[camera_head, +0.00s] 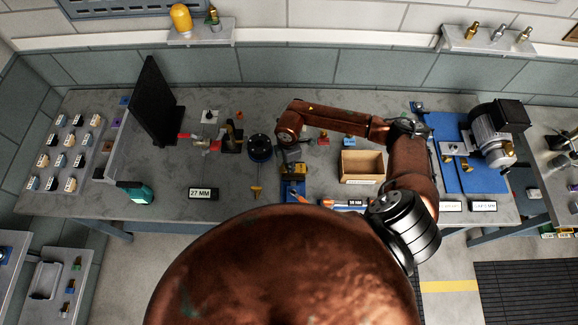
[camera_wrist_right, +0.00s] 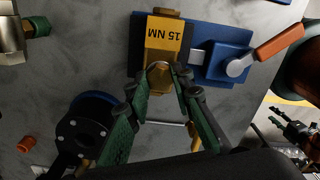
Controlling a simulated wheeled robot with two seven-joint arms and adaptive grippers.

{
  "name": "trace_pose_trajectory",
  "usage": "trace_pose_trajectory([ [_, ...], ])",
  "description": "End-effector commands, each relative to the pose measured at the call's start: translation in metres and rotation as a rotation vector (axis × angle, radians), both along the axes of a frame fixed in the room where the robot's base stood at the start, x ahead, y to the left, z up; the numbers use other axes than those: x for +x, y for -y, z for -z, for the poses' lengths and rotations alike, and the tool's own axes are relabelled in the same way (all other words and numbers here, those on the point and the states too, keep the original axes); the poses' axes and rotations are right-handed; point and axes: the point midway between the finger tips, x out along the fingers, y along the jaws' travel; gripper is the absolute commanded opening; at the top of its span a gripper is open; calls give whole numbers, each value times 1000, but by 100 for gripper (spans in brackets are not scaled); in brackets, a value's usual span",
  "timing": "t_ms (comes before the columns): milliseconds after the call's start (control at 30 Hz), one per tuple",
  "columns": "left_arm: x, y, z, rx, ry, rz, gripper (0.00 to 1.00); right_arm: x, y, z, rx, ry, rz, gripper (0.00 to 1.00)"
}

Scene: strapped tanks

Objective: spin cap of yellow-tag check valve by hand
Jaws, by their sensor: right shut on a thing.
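The yellow-tag check valve (camera_wrist_right: 163,40) carries a yellow plate reading "15 NM", upside down in the right wrist view. It is seated on a blue fixture (camera_wrist_right: 226,62) with an orange-handled clamp (camera_wrist_right: 276,42). My right gripper (camera_wrist_right: 160,73) has its green-padded fingers closed around a silvery round edge at the valve's end, apparently the cap. The fingers hide most of the cap. In the head view my right gripper (camera_head: 289,157) is small, just behind the yellow valve (camera_head: 293,169).
A round black-and-blue fixture (camera_head: 260,148) stands left of the valve. A cardboard bin (camera_head: 362,166) is to its right, and a "27 MM" sign (camera_head: 203,194) to its left. A dark monitor (camera_head: 156,100) stands farther left. Bare grey bench (camera_head: 235,100) lies behind.

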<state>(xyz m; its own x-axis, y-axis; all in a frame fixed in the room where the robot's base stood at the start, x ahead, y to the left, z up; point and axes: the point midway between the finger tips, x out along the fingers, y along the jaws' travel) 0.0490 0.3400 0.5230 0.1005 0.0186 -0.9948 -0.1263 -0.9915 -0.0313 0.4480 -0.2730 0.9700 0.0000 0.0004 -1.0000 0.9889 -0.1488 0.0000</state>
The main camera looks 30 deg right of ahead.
Motion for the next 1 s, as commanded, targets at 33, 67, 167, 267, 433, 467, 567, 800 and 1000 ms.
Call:
trace_pose_trajectory([
  [33,0,0,0,0,0,0,40,-3,-1,2,2,-8,-3,0],
  [67,0,0,0,0,0,0,40,-3,-1,2,2,-8,-3,0],
  [167,0,0,-2,0,0,0,40,-4,-2,1,2,-9,16,0],
  [267,0,0,-8,0,1,0,40,-4,-2,0,3,-10,83,0],
  [433,1,0,-18,0,1,0,40,-5,-3,-1,3,-11,225,0],
  [467,1,0,-20,0,1,0,40,-4,-2,-1,2,-10,249,0],
  [567,1,0,-26,0,2,0,40,-4,-2,-1,1,-9,326,0],
  [800,1,0,-30,0,2,0,40,-4,-2,1,1,-9,416,0],
  [1000,1,0,-30,0,2,0,40,-4,-2,2,0,-9,416,0],
])
